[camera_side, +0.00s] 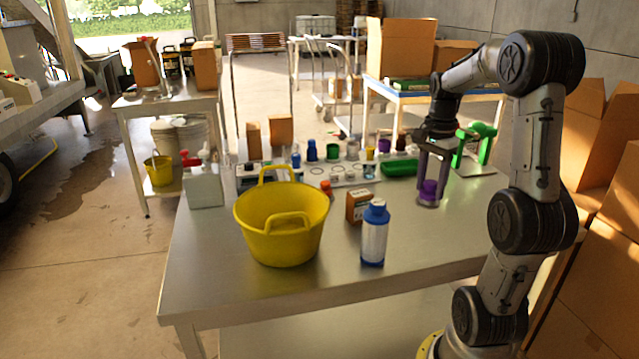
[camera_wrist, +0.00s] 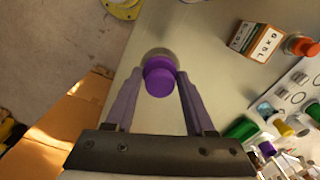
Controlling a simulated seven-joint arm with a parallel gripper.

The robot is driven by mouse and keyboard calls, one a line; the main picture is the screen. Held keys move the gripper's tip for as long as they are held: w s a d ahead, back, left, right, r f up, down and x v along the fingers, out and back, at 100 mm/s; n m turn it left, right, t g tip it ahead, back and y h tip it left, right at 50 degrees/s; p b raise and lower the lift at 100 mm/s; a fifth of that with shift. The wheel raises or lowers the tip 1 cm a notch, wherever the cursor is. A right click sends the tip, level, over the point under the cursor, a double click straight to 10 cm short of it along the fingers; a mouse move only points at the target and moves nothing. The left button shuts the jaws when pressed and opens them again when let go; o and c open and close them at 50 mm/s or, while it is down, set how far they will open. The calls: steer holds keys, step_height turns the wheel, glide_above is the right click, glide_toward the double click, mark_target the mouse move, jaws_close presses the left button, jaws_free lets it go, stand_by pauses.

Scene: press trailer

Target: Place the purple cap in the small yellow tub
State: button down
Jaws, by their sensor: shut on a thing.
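The purple cap (camera_side: 428,188) is between the fingers of my gripper (camera_side: 431,180), low over the right part of the metal table. In the wrist view the cap (camera_wrist: 160,77) sits between both fingertips (camera_wrist: 157,82), and the jaws are shut on it. A grey round shape (camera_wrist: 158,54) shows partly behind the cap; I cannot tell whether it is joined to it. A yellow tub (camera_side: 282,240) with handles stands upright on the table, well left of my gripper. A smaller yellow bucket (camera_side: 158,171) stands on a lower shelf at the back left.
A blue-capped white bottle (camera_side: 374,240) and a small brown box (camera_side: 358,205) stand between my gripper and the tub. Bottles, a green tray (camera_side: 399,168) and a green stand (camera_side: 473,147) line the table's back. The front table surface is clear.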

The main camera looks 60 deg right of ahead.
mark_target(431, 182)
step_height(431, 182, up, 5)
steer(key=shift+f, duration=0.1)
steer(key=w+a+n, duration=0.3)
steer(key=w+n, duration=0.1)
steer(key=w, duration=1.1)
steer(key=w+a+n, duration=0.5)
steer(key=w+a, duration=0.9)
steer(key=w, duration=0.1)
steer(key=shift+w+d+f, duration=0.1)
steer(key=shift+d+f, duration=0.05)
steer(key=shift+f, duration=4.25)
steer(key=shift+d+f, duration=0.15)
steer(key=shift+f, duration=4.25)
steer(key=shift+f, duration=0.1)
steer(key=shift+c, duration=1.3)
jaws_free()
